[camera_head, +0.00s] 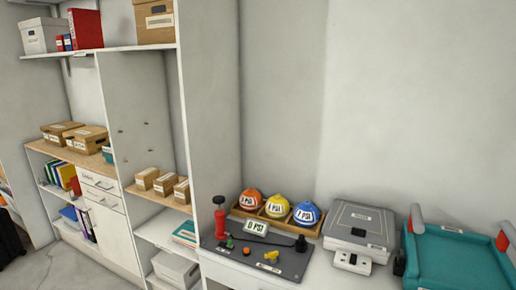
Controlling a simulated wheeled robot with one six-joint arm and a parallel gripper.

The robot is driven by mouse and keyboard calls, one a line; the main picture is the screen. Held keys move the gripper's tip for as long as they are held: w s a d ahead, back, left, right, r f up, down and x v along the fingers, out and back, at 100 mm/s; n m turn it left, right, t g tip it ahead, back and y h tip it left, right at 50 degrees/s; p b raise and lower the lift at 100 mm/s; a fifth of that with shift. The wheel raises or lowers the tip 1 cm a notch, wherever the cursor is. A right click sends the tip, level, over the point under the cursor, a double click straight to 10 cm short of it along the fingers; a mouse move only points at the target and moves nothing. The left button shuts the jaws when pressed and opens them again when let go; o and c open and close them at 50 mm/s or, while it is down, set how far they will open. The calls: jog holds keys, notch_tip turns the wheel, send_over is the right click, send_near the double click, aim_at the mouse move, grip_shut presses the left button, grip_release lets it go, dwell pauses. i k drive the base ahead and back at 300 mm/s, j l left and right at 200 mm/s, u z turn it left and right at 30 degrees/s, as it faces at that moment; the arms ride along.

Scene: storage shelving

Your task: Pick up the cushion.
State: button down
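I cannot make out a cushion in the head view. The nearest large item is a teal, tray-like object (455,262) at the right edge, with raised sides and grey and red posts; it is cut off by the frame. My gripper does not show in this view, so its state and its place relative to anything are hidden.
White shelving (213,120) with cardboard boxes (88,138) and binders stands at the left. Bare wall is behind.

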aim_at(362, 225)
jog(key=z, duration=1.3)
jog(key=i+j, duration=0.95)
jog(key=j+u, duration=0.05)
